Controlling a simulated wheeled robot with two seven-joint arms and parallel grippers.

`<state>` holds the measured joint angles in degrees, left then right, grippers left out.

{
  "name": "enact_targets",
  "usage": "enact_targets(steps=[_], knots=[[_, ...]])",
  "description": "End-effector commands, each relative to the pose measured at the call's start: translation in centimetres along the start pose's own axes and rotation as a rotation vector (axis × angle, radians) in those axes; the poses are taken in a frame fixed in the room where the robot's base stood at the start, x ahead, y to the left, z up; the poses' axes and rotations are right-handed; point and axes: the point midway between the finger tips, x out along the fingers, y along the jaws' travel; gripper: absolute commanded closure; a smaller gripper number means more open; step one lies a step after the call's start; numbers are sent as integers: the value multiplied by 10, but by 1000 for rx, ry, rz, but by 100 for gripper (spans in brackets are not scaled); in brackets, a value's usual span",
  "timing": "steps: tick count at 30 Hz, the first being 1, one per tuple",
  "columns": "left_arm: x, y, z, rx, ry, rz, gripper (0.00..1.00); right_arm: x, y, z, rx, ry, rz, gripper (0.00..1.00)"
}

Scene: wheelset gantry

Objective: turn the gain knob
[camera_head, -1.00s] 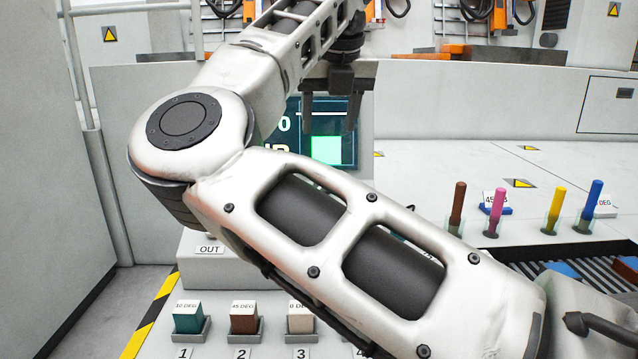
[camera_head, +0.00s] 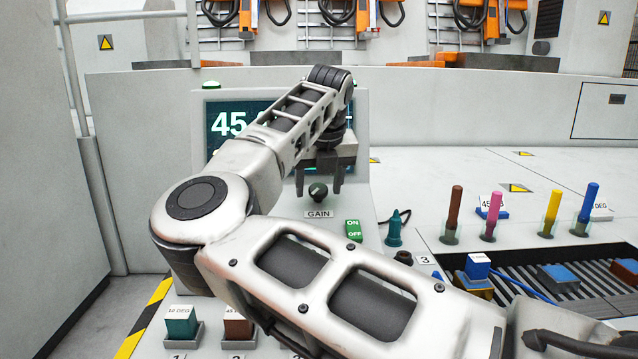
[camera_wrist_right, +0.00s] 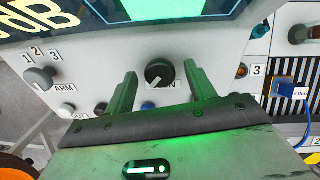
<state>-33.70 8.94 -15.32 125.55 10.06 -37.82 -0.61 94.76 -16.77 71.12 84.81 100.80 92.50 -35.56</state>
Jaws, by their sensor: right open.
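The gain knob (camera_head: 318,191) is a dark round knob on the light console panel, above a label reading GAIN. My right gripper (camera_head: 319,188) is open, its two fingers pointing down at the knob in the head view. In the right wrist view the gain knob (camera_wrist_right: 160,71) shows a pale pointer mark and lies beyond and between the two open fingertips (camera_wrist_right: 162,82). I see no contact between the fingers and the knob. My left gripper is not in view.
A display (camera_head: 228,122) reading 45 is partly hidden behind my right arm. A green ON/OFF switch (camera_head: 353,230) and a teal plug-like part (camera_head: 394,229) are right of the knob. The wrist view shows an ARM knob (camera_wrist_right: 40,77) at left. Colored pegs stand farther right.

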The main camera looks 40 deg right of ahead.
Motion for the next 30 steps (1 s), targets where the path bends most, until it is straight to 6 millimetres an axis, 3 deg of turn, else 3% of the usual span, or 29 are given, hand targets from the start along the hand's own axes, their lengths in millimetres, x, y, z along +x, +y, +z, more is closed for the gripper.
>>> enact_targets(steps=[3, 7, 8, 20, 30], knots=[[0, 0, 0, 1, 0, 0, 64, 0, 0, 0, 0, 0, 0, 48], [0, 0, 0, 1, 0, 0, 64, 0, 0, 0, 0, 0, 0, 84], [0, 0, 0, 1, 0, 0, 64, 0, 0, 0, 0, 0, 0, 89], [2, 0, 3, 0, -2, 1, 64, 0, 0, 0, 60, -5, 3, 89], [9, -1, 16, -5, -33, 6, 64, 0, 0, 0, 300, -23, 13, 89]])
